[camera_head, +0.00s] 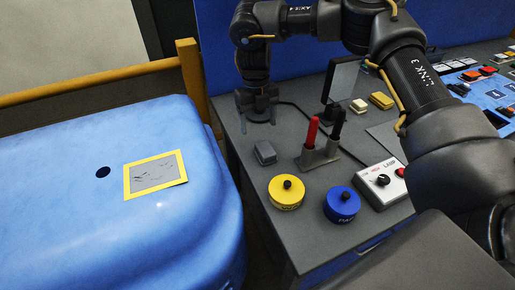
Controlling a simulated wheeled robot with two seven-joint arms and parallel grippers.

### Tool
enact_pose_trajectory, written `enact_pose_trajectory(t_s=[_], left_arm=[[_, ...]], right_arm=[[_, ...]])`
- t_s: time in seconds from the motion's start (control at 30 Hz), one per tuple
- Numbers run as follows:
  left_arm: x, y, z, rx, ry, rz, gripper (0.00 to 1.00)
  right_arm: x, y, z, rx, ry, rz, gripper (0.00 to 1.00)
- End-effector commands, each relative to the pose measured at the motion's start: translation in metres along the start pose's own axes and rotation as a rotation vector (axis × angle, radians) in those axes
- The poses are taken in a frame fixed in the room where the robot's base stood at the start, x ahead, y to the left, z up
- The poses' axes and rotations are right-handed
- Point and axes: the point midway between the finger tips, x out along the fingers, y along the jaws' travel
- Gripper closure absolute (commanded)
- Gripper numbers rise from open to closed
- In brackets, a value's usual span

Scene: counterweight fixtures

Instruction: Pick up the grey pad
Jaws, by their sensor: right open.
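The grey pad (265,153) looks like a small grey block. It lies on the dark grey table near its left edge, with nothing over it. My right gripper (257,117) points down at the table just behind the pad, apart from it. Its two fingers are spread, and nothing shows between them. My right arm comes in from the right, reaches across the top of the view and bends down to this gripper. My left gripper does not show.
A grey holder (317,155) with a red and a black upright handle stands right of the pad. A yellow knobbed disc (286,197), a blue one (342,208) and a lamp switch box (378,187) are in front. A blue rounded body (70,215) stands left.

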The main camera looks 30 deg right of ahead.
Motion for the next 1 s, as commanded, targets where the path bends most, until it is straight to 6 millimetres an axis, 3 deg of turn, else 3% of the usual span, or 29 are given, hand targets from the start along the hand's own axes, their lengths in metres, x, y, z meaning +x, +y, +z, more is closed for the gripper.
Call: enact_pose_trajectory(t_s=[0.1, 0.2, 0.37, 0.53, 0.8, 1.0], left_arm=[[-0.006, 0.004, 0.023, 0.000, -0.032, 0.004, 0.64], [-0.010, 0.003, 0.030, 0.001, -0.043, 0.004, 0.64], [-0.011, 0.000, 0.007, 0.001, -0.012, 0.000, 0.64], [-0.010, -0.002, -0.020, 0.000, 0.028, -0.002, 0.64], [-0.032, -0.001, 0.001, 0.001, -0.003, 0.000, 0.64], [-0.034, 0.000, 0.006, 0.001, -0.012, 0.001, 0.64]], right_arm=[[0.018, -0.015, -0.003, 0.024, 0.008, 0.001, 0.25], [0.035, -0.017, -0.004, 0.029, 0.010, 0.001, 0.25], [0.052, -0.013, -0.002, 0.024, 0.007, 0.003, 0.25], [0.057, -0.013, -0.001, 0.024, 0.005, 0.002, 0.25], [0.086, -0.014, -0.004, 0.026, 0.010, 0.001, 0.25], [0.106, -0.013, -0.003, 0.025, 0.006, 0.002, 0.25]])
